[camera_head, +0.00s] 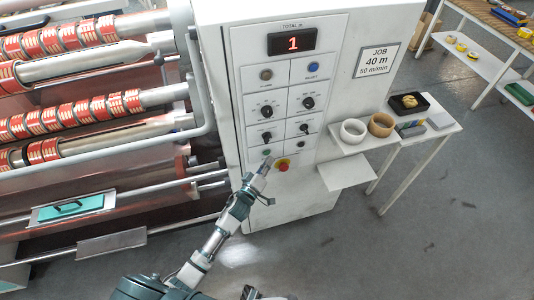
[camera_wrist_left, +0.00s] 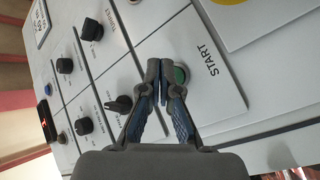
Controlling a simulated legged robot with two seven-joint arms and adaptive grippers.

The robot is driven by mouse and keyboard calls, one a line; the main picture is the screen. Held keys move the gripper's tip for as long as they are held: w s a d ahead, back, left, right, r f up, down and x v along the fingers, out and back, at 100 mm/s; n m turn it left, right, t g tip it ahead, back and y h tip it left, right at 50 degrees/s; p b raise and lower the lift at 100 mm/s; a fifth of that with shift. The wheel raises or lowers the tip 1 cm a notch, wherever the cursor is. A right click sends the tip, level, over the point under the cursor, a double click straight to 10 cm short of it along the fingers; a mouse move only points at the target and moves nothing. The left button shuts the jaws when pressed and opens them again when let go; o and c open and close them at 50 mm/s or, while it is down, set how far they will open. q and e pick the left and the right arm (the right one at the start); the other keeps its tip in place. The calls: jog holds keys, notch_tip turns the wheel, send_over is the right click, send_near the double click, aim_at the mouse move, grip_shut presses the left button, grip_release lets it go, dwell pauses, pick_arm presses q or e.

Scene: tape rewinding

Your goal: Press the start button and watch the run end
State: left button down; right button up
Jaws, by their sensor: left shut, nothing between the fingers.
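The white control cabinet (camera_head: 350,15) carries a panel with a red display (camera_head: 292,41) reading 1 under "TOTAL m". The green start button (camera_head: 266,152) is low on the panel. In the left wrist view the green start button (camera_wrist_left: 180,75) is partly hidden behind my fingertips, beside the word START. My left gripper (camera_head: 265,167) is shut and empty, its tips at the button; I cannot tell whether they touch it. It also shows in the left wrist view (camera_wrist_left: 163,72). A dark part at the bottom edge may be my right gripper (camera_head: 250,292), mostly cut off.
Several knobs are above. A job card (camera_head: 377,60) reads 40 m, 50 m/min. Red-printed rolls (camera_head: 60,40) on shafts fill the left. A side shelf (camera_head: 345,146) holds tape rings.

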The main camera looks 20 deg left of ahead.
pick_arm(q)
jog(key=s+d, duration=0.1)
jog(key=s, duration=0.1)
jog(key=s+d+p, duration=0.1)
jog(key=s, duration=0.1)
jog(key=shift+d, duration=0.4)
pick_arm(e)
jog(key=shift+w+r, duration=0.1)
jog(key=shift+r, duration=0.6)
pick_arm(q)
jog(key=shift+f, duration=0.1)
